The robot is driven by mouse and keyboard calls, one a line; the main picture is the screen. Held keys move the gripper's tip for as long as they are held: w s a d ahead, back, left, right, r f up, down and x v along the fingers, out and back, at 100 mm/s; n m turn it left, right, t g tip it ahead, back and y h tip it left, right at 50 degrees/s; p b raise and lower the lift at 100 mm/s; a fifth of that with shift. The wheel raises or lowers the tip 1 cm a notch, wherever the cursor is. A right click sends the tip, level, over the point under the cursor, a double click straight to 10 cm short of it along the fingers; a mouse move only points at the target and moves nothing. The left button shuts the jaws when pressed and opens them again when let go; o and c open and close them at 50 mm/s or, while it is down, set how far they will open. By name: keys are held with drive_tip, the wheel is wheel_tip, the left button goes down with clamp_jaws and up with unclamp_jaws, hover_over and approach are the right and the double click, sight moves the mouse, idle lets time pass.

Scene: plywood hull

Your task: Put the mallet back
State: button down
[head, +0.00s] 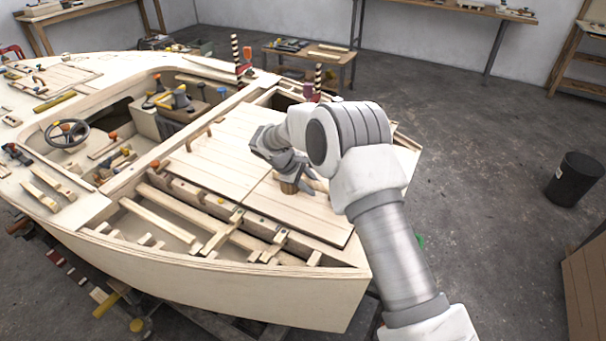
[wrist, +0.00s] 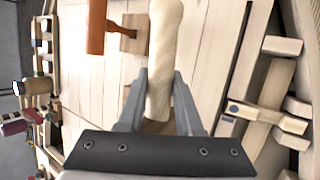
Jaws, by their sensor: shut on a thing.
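My gripper (wrist: 159,76) is shut on a pale wooden handle, which I take to be the mallet (wrist: 164,40). I cannot tell whether the mallet touches the deck. My arm hides part of the deck on the right.
In the wrist view a small wooden block (wrist: 132,42) with an orange-brown piece (wrist: 97,25) lies at upper left. Open framing with ribs (head: 225,232) lies in front of the deck. The cockpit holds several tools and a steering wheel (head: 67,133). A black bin (head: 575,180) stands on open floor.

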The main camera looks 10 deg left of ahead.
drive_tip(key=shift+w+a+r+n+t, duration=0.15)
drive_tip(key=shift+a+n, duration=0.05)
drive_tip(key=shift+a, duration=0.4)
drive_tip(key=shift+w+a+r+n+t, duration=0.15)
drive_tip(key=shift+a+n, duration=0.05)
drive_tip(key=shift+a, duration=0.4)
drive_tip(key=shift+a+f, duration=0.1)
drive_tip(key=shift+f, duration=0.05)
drive_tip(key=shift+f+b, duration=2)
drive_tip(key=shift+f, duration=1.65)
drive_tip(key=shift+f+b, duration=0.2)
drive_tip(key=shift+b, duration=0.1)
drive_tip(key=c, duration=0.6)
unclamp_jaws()
drive_tip(key=shift+o, duration=0.5)
drive_tip(key=shift+s+f, duration=0.1)
